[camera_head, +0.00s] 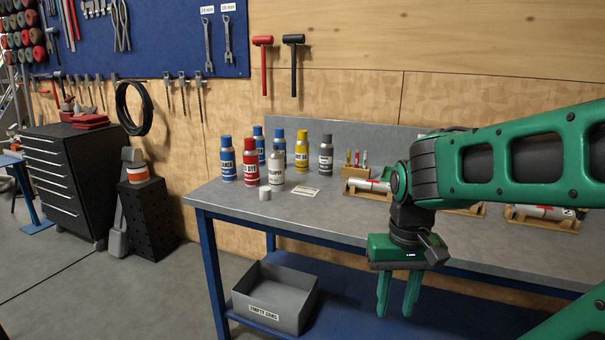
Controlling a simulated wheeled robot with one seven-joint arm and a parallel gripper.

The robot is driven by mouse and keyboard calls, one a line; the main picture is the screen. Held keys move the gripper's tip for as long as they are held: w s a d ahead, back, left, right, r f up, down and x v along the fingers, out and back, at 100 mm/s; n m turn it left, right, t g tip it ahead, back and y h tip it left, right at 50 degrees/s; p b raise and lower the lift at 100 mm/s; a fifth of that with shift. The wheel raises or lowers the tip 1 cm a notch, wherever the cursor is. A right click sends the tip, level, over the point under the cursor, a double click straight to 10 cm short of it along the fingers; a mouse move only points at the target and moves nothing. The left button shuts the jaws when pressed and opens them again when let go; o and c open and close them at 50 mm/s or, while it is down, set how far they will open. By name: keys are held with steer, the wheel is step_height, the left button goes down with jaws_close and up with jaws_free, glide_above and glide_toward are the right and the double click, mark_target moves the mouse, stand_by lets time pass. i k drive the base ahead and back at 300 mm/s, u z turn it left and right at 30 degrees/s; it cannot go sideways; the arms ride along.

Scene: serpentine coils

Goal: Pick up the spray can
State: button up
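Several spray cans stand upright in a group on the left part of the grey workbench (340,225). They are a blue can (228,160) at the left, a red can (250,163), a white can (276,165), a yellow can (302,150), a dark grey can (326,154), and two more blue cans (259,146) (279,140) at the back. Which one the task means I cannot tell. A white cap (265,194) sits on the bench in front of them. My gripper (397,312) points down before the bench's front edge, right of the cans. Its fingers are apart and empty.
A grey bin (273,297) labelled for empty cans stands on the blue lower shelf. A small label card (305,191) lies before the cans. Wooden holders with white tubes (367,184) (543,213) stand further right. A black drawer cabinet (65,180) is at the left.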

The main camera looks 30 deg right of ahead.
mark_target(276, 158)
steer(key=z, duration=0.1)
steer(key=i, duration=1)
steer(key=u, duration=0.05)
